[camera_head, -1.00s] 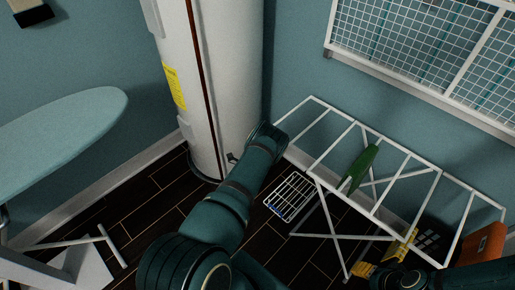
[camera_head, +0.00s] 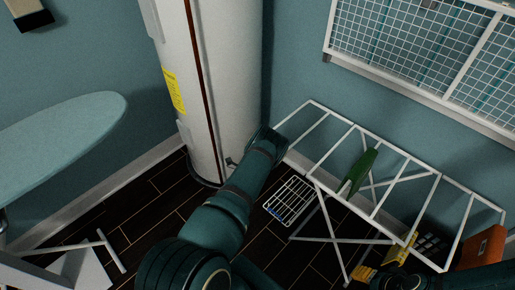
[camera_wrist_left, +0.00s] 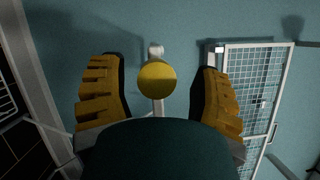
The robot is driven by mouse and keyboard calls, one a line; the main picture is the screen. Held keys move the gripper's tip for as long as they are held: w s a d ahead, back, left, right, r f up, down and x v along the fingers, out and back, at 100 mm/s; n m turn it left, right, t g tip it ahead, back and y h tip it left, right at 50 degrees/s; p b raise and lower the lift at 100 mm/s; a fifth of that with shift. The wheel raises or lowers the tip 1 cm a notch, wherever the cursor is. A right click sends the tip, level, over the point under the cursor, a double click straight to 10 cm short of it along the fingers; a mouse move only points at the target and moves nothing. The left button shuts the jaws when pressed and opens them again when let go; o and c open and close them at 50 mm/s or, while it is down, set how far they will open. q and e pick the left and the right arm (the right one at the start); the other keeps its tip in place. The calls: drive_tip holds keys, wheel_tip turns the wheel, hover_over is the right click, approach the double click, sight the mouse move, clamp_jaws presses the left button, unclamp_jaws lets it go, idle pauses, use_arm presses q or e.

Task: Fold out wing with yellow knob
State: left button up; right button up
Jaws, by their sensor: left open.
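A white folding drying rack (camera_head: 347,119) stands on the floor by the wall, with rungs across its top and crossed legs below. A round yellow knob (camera_wrist_left: 157,80) on a white bar shows in the left wrist view. My left gripper (camera_wrist_left: 158,68) is open, with one finger on each side of the knob and a visible gap to both. In the head view my left wrist reaches the rack's left end and hides that gripper and the knob. My right gripper (camera_head: 385,260) shows yellow fingers spread apart near the rack's front right side.
A green object (camera_head: 358,172) lies across the rack's rungs. A white water heater (camera_head: 218,80) stands close left of my left wrist. A small wire rack (camera_head: 290,200) is on the floor. An orange box (camera_head: 483,246) stands at right, an ironing board (camera_head: 60,140) at left.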

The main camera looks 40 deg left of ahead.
use_arm(q)
drive_tip(key=v, duration=1.1)
drive_tip(key=shift+s, duration=0.3)
drive_tip(key=shift+w, duration=0.1)
drive_tip(key=d+f+n+g+h, duration=0.2)
drive_tip(key=d+n+g+h, duration=0.1)
drive_tip(key=d+n+g, duration=0.9)
drive_tip(key=s+d+r+n+g+h, duration=0.2)
drive_tip(key=s+d+r, duration=0.3)
drive_tip(key=d, duration=0.5)
drive_tip(key=s+d+r+n+g+h, duration=0.2)
drive_tip(key=s+d+r+n+h, duration=0.2)
drive_tip(key=s+d, duration=0.3)
drive_tip(key=d+r, duration=0.1)
drive_tip(key=d, duration=0.3)
drive_tip(key=shift+r+h, duration=0.25)
drive_tip(key=shift+h, duration=0.05)
drive_tip(key=shift+s+n, duration=0.15)
drive_tip(key=shift+n, duration=0.15)
